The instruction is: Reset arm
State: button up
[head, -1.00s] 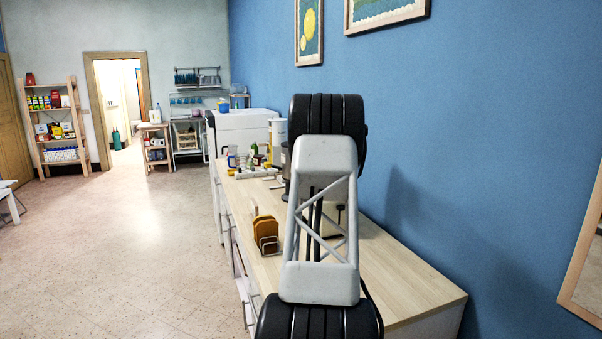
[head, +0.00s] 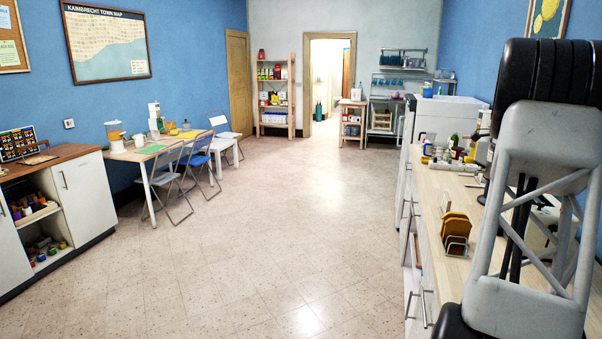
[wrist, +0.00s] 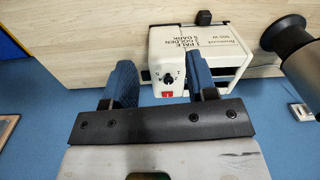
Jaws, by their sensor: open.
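My gripper (wrist: 163,88) shows in the wrist view with its two blue-padded fingers spread wide apart. Nothing is between the fingers. Beyond them a white toaster (wrist: 190,45) with a dark knob and a red switch stands on the wooden counter (wrist: 90,40); the right finger overlaps it in the picture. I cannot tell how far the fingers are from it. In the head view my folded arm fills the right side and my gripper is not visible.
The wooden counter carries a rack with brown slices (head: 456,232) and several bottles. Open tiled floor (head: 270,220) lies in the middle. A table with folding chairs (head: 172,180) and a cabinet (head: 75,200) stand left. A shelf (head: 276,100) stands by the doorway.

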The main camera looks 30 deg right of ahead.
jog(key=w+a+r+n, duration=0.2)
jog(key=w+a, duration=0.1)
jog(key=a, duration=0.6)
jog(key=w+a+r+n, duration=0.15)
jog(key=w+a, duration=0.25)
jog(key=a, duration=0.4)
jog(key=w+a+r+n, duration=0.1)
jog(key=w+a+n, duration=0.2)
jog(key=a, duration=0.6)
jog(key=a+n+t, duration=0.1)
jog(key=a+n, duration=0.5)
jog(key=a, duration=1.8)
jog(key=s+a+f+n, duration=0.1)
jog(key=s+a+n, duration=0.25)
jog(key=a, duration=0.85)
jog(key=s+a+f+n, duration=0.4)
jog(key=s+a+f, duration=0.2)
jog(key=s+a, duration=0.4)
jog(key=s+a+f+n+t, duration=0.1)
jog(key=s+a+f+n, duration=0.4)
jog(key=s+a, duration=0.6)
jog(key=shift+a+f, duration=0.95)
jog(key=shift+a, duration=0.25)
jog(key=shift+s, duration=0.1)
